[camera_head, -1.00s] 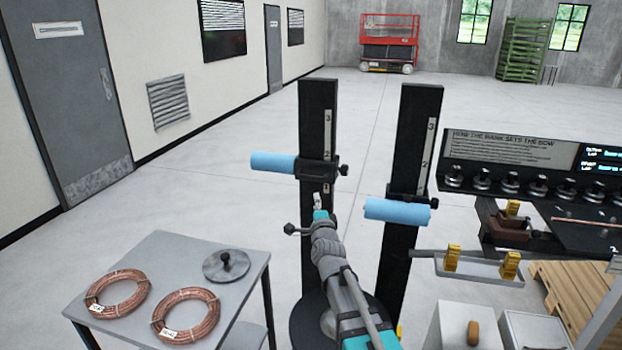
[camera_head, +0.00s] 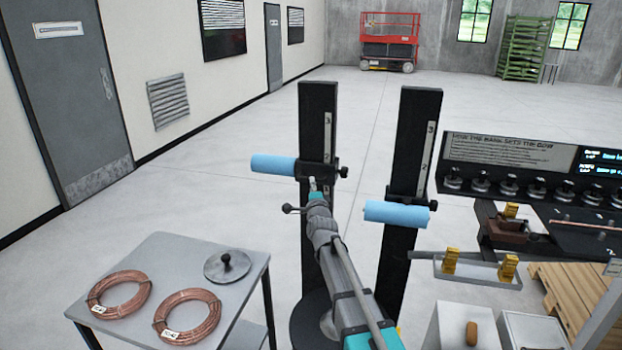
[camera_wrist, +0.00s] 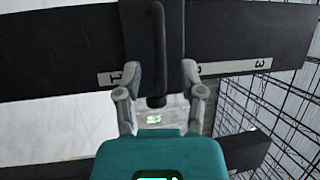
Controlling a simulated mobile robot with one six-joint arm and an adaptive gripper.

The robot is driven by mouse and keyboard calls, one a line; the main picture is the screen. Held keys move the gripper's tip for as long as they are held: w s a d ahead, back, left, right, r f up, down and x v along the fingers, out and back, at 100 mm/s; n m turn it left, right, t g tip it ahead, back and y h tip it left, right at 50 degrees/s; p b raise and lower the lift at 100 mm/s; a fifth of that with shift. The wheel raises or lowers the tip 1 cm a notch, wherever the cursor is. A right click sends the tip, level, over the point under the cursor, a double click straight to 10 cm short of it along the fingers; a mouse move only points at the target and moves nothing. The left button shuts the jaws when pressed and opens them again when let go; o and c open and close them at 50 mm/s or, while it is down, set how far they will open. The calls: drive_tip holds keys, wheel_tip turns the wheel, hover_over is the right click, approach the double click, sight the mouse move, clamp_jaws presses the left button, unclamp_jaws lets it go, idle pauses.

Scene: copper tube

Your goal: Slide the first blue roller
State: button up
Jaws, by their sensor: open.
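One blue roller (camera_head: 272,164) sticks out to the left from a black carriage (camera_head: 318,172) on the left black post (camera_head: 318,120). A second blue roller (camera_head: 397,213) is mounted lower on the right post (camera_head: 415,130). My gripper (camera_head: 313,185) is at the left post, just below the left roller's carriage. In the wrist view my gripper (camera_wrist: 160,72) is open, with one finger on each side of a dark bar handle (camera_wrist: 158,50) on the carriage (camera_wrist: 145,30). Whether the fingers touch the handle cannot be told. The blue roller is outside the wrist view.
A grey table (camera_head: 150,250) with copper coils stands front left. A tray (camera_head: 475,268) with yellow blocks and a dark bench (camera_head: 470,205) with weights are at right. The floor between the posts is open.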

drive_tip(key=shift+x, duration=2.15)
clamp_jaws()
